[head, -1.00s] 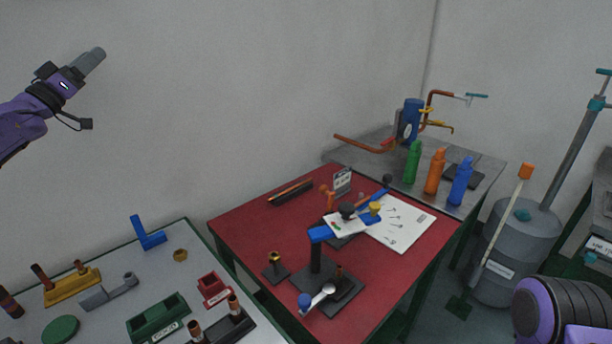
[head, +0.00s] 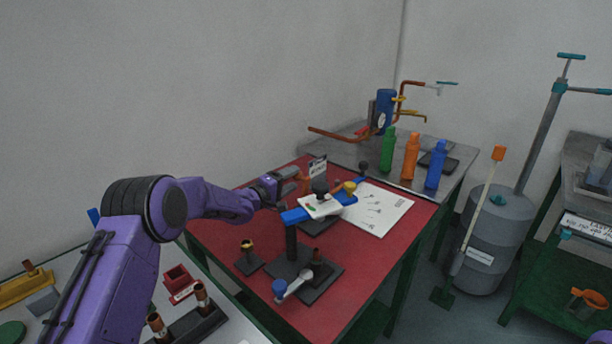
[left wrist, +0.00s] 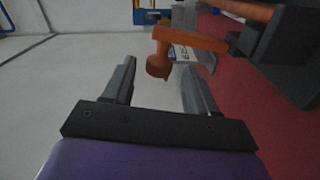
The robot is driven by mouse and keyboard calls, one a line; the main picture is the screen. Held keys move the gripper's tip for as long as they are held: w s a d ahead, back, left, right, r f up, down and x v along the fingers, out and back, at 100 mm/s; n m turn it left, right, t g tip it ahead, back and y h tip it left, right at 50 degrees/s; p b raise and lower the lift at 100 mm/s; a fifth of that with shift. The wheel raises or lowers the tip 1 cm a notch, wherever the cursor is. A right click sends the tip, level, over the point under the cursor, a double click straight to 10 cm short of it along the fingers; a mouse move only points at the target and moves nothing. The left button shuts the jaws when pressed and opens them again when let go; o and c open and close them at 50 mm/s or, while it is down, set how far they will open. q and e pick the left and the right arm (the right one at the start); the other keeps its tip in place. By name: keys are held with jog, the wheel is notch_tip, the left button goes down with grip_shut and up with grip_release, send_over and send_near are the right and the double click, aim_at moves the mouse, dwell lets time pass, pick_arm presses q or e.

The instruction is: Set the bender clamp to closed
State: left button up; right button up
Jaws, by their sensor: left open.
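The bender stands on the red table (head: 220,228), with a white plate (head: 322,207), a blue arm (head: 296,216) and a yellow knob (head: 349,186). An orange handle-like part, apparently the clamp (head: 305,184), rises at its back left. In the left wrist view this orange part (left wrist: 190,42) has a rounded end hanging down, just beyond my fingertips. My left gripper (head: 295,179) is open and empty beside it, and the fingers (left wrist: 158,78) also show open in the left wrist view. I cannot tell whether the clamp touches a tube.
A blue-armed stand (head: 291,243) with a dark base is at the table's front. A small label sign (head: 318,167) stands behind the orange part. A paper sheet (head: 379,212) lies to the right. Green, orange and blue bottles (head: 411,157) stand on the rear metal table.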

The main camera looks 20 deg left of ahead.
aim_at(301, 174)
pick_arm(q)
jog(key=x, duration=0.5)
jog(key=shift+d, duration=0.1)
